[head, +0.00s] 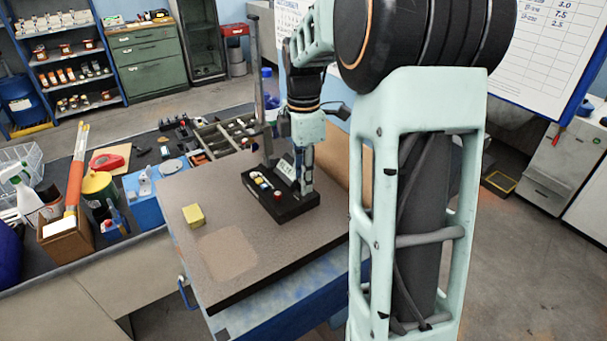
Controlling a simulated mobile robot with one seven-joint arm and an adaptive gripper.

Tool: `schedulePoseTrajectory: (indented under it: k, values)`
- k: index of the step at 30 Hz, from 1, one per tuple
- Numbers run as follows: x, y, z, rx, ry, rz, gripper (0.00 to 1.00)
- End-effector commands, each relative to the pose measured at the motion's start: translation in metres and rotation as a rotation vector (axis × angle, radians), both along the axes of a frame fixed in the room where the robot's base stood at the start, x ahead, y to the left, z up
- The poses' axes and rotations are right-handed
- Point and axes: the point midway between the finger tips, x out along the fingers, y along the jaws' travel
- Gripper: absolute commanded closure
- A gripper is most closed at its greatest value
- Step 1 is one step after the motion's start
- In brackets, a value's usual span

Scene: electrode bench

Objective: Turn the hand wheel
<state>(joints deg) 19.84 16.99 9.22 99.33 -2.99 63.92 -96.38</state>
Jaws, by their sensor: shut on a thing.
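A black control box (290,211) lies on the brown board, with small coloured caps, a red knob (277,195) and a tilted grey panel (286,168) on it. My gripper (306,187) points down over the right end of this box, just right of the panel. Its fingers look closed and reach down to the box top. What is between them is small and mostly hidden by the fingers; it appears to be the hand wheel, whose shape and angle I cannot make out.
A yellow block (194,215) stands on the left of the board (180,260), whose front is clear. A grey upright post (259,80) rises behind the box. A brown container (62,232), a green-yellow can (100,187) and several tools crowd the bench at left.

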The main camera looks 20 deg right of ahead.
Motion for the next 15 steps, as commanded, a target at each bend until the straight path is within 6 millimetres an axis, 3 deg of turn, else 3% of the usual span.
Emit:
schedulePoseTrajectory:
  k: [15]
  values:
    - [0.0008, -0.0004, 0.0017, 0.000, -0.003, 0.487, 1.00]
